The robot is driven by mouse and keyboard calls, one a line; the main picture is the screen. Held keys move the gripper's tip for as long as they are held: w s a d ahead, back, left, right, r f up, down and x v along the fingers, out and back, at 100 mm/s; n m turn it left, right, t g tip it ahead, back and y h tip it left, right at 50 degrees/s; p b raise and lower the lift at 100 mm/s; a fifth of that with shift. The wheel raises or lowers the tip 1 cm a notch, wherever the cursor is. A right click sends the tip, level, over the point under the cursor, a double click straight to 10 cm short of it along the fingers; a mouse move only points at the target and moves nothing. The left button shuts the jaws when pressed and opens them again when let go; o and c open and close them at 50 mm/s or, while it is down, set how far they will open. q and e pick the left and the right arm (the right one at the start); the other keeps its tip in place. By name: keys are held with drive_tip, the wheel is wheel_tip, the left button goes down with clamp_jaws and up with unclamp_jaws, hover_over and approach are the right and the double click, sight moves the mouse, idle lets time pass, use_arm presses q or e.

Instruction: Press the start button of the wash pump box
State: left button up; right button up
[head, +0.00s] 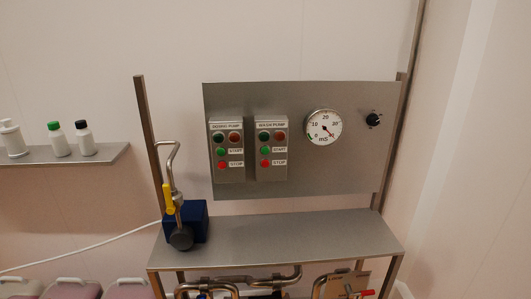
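Two grey control boxes are mounted side by side on an upright steel panel (355,170). The right box (283,175) has a small label that seems to read wash pump. The left box (240,176) seems to read dosing pump. The right box has a green start button (265,152) with a START label beside it, and a red stop button (265,163) below. Above them are a dark green lamp (265,135) and a dark red lamp (280,135). Nothing covers either box. Neither of my grippers shows in the head view.
A round dial gauge (323,126) and a black knob (373,120) sit right of the boxes. A steel shelf (300,238) projects below the panel. On its left stands a blue block (200,222) with a bent pipe and yellow handle (168,198). Bottles stand on a wall shelf (110,155) at left.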

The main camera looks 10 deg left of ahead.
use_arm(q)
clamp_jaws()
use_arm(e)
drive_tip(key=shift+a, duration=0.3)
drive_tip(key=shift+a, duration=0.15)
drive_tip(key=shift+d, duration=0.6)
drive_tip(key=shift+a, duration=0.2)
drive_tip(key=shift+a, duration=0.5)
